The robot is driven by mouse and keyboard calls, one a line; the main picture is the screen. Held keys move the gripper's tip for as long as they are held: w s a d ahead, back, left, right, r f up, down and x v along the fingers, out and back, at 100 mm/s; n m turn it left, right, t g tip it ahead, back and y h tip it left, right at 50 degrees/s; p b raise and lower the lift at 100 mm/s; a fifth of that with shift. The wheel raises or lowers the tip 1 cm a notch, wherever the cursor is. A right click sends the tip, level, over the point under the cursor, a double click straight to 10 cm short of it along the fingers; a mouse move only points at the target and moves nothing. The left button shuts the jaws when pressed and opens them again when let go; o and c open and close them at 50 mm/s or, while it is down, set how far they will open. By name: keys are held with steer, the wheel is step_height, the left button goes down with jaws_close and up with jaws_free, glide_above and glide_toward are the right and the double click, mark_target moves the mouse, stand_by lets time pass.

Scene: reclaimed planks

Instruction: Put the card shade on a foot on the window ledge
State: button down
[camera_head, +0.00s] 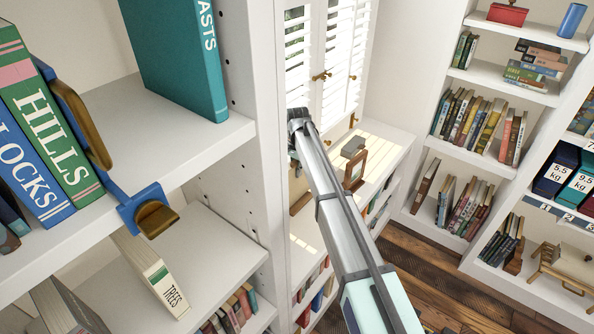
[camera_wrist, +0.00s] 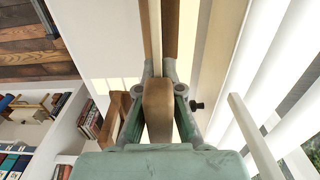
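My gripper (camera_wrist: 160,80) points down over the white window ledge (camera_wrist: 115,55). Its two fingers are shut on a brown wooden upright part, which I take for the card shade (camera_wrist: 158,112). Past the fingers, a pale, thin edge runs between two brown strips, seen end-on. In the head view a brown wooden strip (camera_head: 300,204), probably part of it, shows left of my arm over the ledge (camera_head: 376,140). My arm hides the gripper there. I cannot tell whether the shade touches the ledge.
A brown wooden frame (camera_head: 355,170) and a grey box (camera_head: 352,147) stand on the ledge right of my arm. White shutters (camera_head: 335,60) with brass knobs are close behind. Bookshelves (camera_head: 480,115) stand at right, and a tall shelf unit (camera_head: 170,130) at left.

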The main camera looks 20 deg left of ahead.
steer(key=shift+f, duration=0.4)
steer(key=c, duration=1.3)
jaws_free()
step_height(320, 180, up, 12)
steer(key=b, duration=0.3)
steer(key=shift+r, duration=0.2)
